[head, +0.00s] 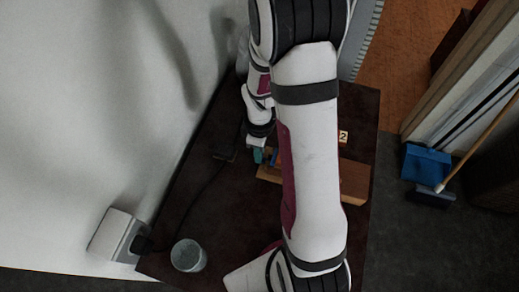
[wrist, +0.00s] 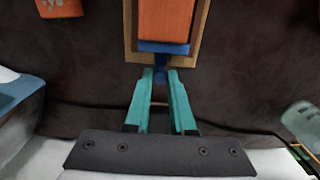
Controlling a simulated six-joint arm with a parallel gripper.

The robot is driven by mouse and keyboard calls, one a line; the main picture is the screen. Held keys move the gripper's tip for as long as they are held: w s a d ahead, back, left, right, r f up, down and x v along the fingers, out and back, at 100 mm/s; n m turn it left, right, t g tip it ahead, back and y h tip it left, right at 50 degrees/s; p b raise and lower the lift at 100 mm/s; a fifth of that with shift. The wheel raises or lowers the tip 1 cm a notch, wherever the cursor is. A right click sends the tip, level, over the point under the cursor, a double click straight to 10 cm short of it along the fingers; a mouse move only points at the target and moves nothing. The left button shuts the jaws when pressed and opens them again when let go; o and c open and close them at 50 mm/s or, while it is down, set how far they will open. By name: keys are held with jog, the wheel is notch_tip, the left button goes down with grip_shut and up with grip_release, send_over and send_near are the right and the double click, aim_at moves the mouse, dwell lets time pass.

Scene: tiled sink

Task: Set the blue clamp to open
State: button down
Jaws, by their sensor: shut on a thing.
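The blue clamp (wrist: 165,48) shows in the wrist view as a bar against the near end of an orange block (wrist: 165,18). A narrow blue handle (wrist: 161,76) extends from it towards me. The block sits inside a wooden frame (wrist: 202,40). My gripper (wrist: 160,75) has teal fingers, with the tips shut on the clamp's handle. In the head view, my gripper (head: 258,156) is at the left end of the wooden fixture (head: 354,182). My arm hides most of the fixture and the clamp there.
A clear cup (head: 188,256) stands at the table's near left. A white box (head: 113,235) is by the wall, with a dark cable running along the dark tabletop (head: 205,215). A tag marked 2 (head: 343,137) is behind the fixture. A blue dustpan (head: 425,163) lies on the floor, right.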

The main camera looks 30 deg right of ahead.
jog(key=shift+w, duration=0.1)
dwell(0.3)
jog(key=shift+w+a, duration=1.05)
jog(key=shift+a, duration=0.05)
jog(key=c, duration=0.8)
grip_release()
jog(key=shift+o, duration=0.2)
notch_tip(320, 180, up, 16)
jog(key=shift+s, duration=0.1)
